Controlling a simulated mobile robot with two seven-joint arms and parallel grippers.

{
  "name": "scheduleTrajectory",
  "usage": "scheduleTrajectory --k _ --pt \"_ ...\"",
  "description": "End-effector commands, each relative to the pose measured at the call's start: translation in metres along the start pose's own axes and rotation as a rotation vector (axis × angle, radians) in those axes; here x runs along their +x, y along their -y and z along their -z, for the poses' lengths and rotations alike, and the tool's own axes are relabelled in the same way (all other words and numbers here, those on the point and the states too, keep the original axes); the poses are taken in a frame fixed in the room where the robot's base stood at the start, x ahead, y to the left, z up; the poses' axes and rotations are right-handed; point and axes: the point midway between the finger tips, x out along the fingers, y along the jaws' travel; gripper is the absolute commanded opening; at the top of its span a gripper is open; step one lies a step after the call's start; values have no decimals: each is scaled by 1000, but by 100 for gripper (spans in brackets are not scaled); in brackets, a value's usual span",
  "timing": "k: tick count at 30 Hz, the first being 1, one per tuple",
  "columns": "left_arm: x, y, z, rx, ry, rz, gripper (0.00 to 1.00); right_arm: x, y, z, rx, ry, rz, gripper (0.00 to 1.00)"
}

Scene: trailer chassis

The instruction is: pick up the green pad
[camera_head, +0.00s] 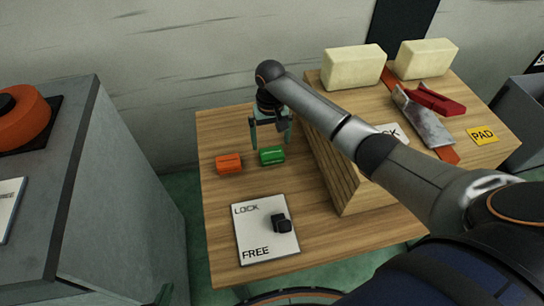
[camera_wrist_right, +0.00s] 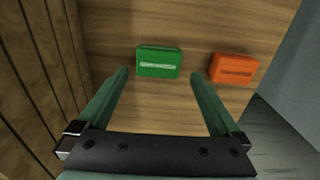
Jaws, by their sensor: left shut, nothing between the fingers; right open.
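The green pad (camera_head: 272,156) is a small block lying flat on the wooden table. It also shows in the right wrist view (camera_wrist_right: 158,62), beyond and between the fingertips. My right gripper (camera_head: 271,144) is open and points down above the pad, with one finger to each side in the picture. In the right wrist view its fingers (camera_wrist_right: 159,74) are apart with nothing between them; contact with the pad is not visible.
An orange block (camera_head: 229,164) lies just left of the pad. A LOCK/FREE plate (camera_head: 265,228) with a black knob sits nearer the front. A raised wooden block (camera_head: 345,185) stands close on the right, carrying cream blocks (camera_head: 353,68) and a red-handled tool (camera_head: 435,98). A grey cabinet (camera_head: 95,190) is left.

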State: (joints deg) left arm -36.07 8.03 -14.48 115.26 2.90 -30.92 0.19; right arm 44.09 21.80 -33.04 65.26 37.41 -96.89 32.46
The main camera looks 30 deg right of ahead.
Motion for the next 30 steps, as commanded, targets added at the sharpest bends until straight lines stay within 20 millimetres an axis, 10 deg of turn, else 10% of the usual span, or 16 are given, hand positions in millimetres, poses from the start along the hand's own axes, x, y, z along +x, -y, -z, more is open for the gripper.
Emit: scheduleTrajectory --k 15,25,30 --pt "9 2 -6 5 -14 0 0 61 -3 -7 0 0 0 100" --pt "6 3 -10 4 -8 3 0 67 -3 -7 -1 -2 0 100" --pt "6 3 -10 4 -7 4 0 67 -2 -7 -1 -2 0 82"
